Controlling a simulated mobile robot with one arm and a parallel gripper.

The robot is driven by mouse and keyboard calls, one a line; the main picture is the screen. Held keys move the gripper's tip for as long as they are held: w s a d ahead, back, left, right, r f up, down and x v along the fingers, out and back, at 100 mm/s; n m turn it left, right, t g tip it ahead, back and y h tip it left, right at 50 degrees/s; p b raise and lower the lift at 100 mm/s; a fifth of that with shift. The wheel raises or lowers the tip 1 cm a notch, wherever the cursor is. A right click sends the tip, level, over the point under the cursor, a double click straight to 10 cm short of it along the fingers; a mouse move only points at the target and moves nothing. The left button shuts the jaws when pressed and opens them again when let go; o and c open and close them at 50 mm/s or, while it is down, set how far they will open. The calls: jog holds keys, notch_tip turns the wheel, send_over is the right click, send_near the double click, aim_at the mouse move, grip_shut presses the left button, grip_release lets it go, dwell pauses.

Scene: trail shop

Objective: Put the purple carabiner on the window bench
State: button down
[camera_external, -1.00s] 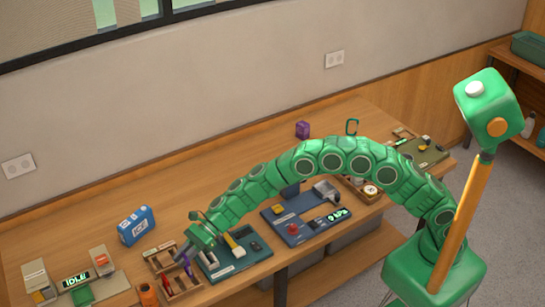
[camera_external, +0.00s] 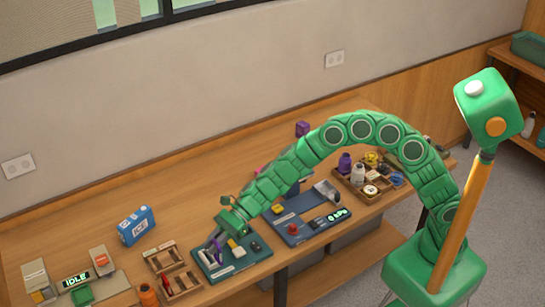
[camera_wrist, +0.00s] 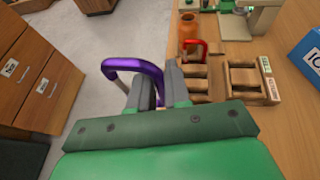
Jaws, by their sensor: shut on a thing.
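The purple carabiner (camera_external: 216,243) is held in my gripper (camera_external: 213,240), above the left part of a dark teal board (camera_external: 262,262). In the wrist view the purple carabiner (camera_wrist: 134,67) is a bent glossy loop sticking out to the left of the grey fingers of my gripper (camera_wrist: 160,88). The fingers are shut on it and hide part of it. The long wooden bench (camera_external: 185,185) runs along the wall below the window and carries the board.
A divided wooden tray (camera_external: 180,284) holding a red carabiner (camera_wrist: 203,44) stands left of my gripper. An orange bottle (camera_external: 148,296), a blue box (camera_external: 137,225) and a blue device (camera_external: 305,228) are nearby. The bench's back strip is mostly clear.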

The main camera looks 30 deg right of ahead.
jog(key=shift+s+d+r, duration=0.1)
jog(key=shift+s+d, duration=0.05)
jog(key=shift+d, duration=0.05)
